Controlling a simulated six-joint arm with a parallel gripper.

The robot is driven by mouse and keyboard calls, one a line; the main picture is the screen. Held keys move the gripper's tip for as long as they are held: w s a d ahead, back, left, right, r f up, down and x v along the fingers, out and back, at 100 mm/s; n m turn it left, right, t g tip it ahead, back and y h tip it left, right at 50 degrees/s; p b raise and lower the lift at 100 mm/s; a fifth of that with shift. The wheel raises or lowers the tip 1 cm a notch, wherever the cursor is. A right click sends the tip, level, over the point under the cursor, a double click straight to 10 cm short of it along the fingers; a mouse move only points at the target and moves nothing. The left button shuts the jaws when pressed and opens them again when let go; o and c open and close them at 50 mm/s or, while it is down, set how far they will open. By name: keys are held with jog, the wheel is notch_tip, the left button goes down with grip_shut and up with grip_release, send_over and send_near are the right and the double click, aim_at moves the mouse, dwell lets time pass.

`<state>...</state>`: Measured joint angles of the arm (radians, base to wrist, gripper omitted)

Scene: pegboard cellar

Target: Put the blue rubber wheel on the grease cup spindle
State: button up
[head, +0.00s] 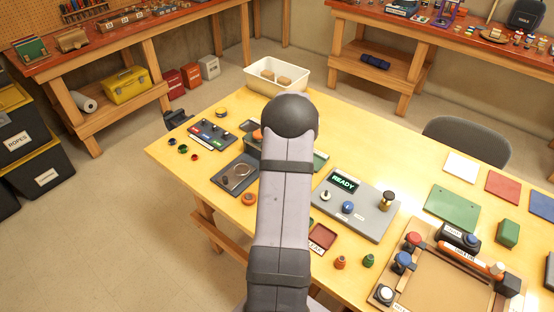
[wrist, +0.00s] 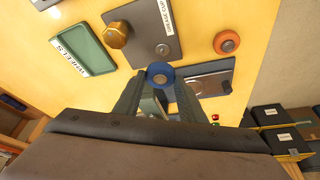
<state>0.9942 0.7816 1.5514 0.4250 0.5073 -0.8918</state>
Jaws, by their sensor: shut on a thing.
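The blue rubber wheel (wrist: 160,72) is between the fingertips of my gripper (wrist: 158,82) in the wrist view, with its grey hub facing the camera. My gripper is shut on it. Just beyond it lies the grey grease cup plate (wrist: 143,22), with a white label. A small round silvery spindle (wrist: 163,49) shows on this plate, bare and apart from the wheel. A brass hexagonal cup (wrist: 116,35) also stands on the plate. I cannot tell the wheel's height above the table. In the head view my arm hides the gripper, the wheel and the spindle.
A green tray labelled WHEELS (wrist: 82,50) lies left of the plate, looking empty. An orange wheel (wrist: 226,42) lies right of it, also seen in the head view (head: 249,199). A grey READY panel (head: 368,211) with knobs stands right of my arm.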

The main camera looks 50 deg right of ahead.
jog(key=shift+f+b, duration=1.35)
jog(key=shift+f, duration=1)
jog(key=shift+f+b, duration=0.85)
jog(key=shift+b, duration=1.55)
dwell(1.7)
dwell(0.4)
jog(key=o, duration=1.6)
jog(key=shift+r, duration=0.1)
